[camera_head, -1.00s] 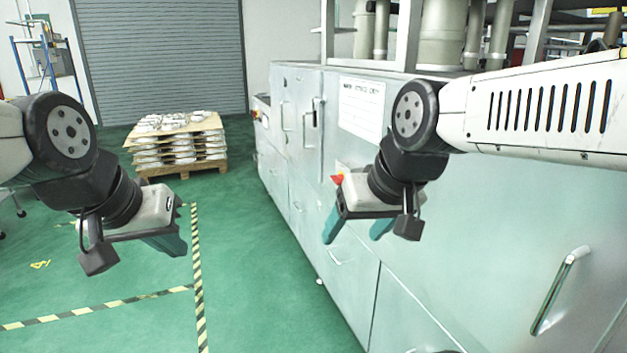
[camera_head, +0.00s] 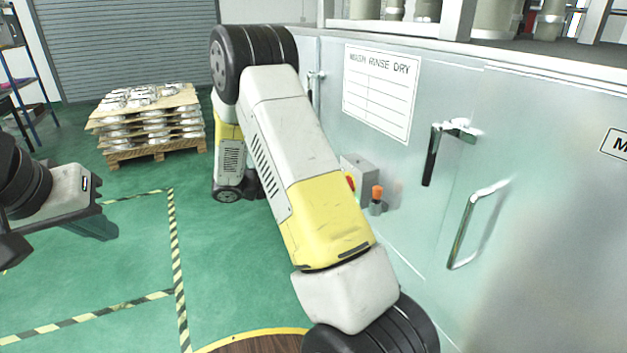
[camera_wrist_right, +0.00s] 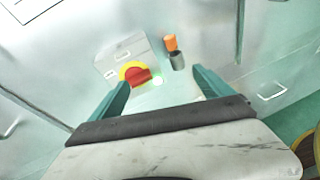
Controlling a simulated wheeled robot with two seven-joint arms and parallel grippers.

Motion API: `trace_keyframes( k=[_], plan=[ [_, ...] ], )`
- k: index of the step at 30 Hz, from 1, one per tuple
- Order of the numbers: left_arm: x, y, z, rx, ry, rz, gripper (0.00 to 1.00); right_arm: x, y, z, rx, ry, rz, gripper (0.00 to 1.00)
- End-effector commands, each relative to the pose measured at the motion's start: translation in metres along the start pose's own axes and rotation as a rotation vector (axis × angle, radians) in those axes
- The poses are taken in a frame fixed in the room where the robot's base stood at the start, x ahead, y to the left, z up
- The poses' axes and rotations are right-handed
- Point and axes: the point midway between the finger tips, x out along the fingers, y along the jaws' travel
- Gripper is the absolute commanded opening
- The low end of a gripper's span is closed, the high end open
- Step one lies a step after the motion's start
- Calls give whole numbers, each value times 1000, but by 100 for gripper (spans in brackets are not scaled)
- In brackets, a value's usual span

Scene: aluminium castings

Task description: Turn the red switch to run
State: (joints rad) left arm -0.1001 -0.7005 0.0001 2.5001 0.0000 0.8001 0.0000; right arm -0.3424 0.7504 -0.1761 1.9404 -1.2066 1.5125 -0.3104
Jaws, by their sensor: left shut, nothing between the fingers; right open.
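The red switch (camera_wrist_right: 136,78) on a yellow ring sits on a grey box (camera_wrist_right: 122,60) fixed to the metal cabinet. In the head view only a sliver of the red switch (camera_head: 351,183) shows beside my right arm. My right gripper (camera_wrist_right: 160,78) is open and empty. Its teal fingers point toward the box, with the switch between them in the picture; I see no contact. In the head view this gripper is hidden. My left gripper (camera_head: 95,225) is shut and empty over the floor at the left, far from the switch.
An orange-topped dark cylinder (camera_wrist_right: 173,50) stands close to the right of the box. Cabinet handles (camera_head: 470,225) stick out to the right. A pallet of castings (camera_head: 150,122) stands at the back left.

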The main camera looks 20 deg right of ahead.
Motion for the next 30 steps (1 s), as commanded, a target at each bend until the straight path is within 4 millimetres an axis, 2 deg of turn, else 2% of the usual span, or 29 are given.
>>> trace_keyframes(
  k=[1,3,9,14,24,30],
  plan=[
    [0,0,0,0,0,0,0,-2,9,-12,-48,-61,42,91],
    [0,0,0,0,0,0,0,-5,22,-22,-96,-131,96,91],
    [0,0,0,0,0,0,0,-11,39,-38,-163,-236,177,91],
    [0,0,0,0,0,0,0,3,44,-36,-170,-248,184,91],
    [0,0,0,0,0,0,0,52,53,-25,-168,-243,184,91],
    [0,0,0,0,0,0,0,62,56,-22,-168,-244,185,91]
  ],
)
